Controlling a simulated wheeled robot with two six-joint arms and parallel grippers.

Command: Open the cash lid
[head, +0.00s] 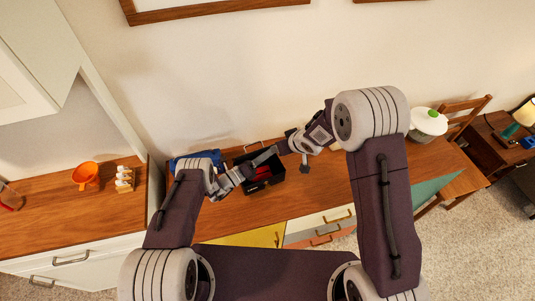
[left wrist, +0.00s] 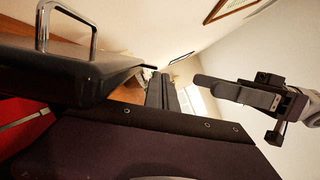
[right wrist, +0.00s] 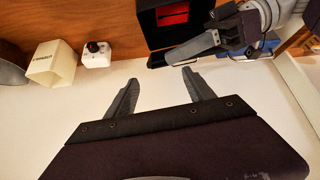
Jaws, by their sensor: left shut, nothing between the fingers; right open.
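The black cash box (head: 276,163) stands on the wooden counter in the head view, with red inside showing. Its dark lid, with a metal handle (left wrist: 68,22), fills the upper left of the left wrist view. The lid appears raised from the red interior (left wrist: 18,135); its exact angle is unclear. My left gripper (head: 248,171) is shut and empty at the box's left side. My right gripper (head: 284,161) is open and empty, above the box's right side. Its spread fingers (right wrist: 160,82) hold nothing in the right wrist view. The arms partly hide the box.
A blue object (head: 190,160) is behind my left arm. An orange bowl (head: 85,174) and a small rack (head: 125,178) stand at left. A white pot (head: 428,122) stands at right. A cream container (right wrist: 52,64) and white timer-like object (right wrist: 97,54) are near my right gripper.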

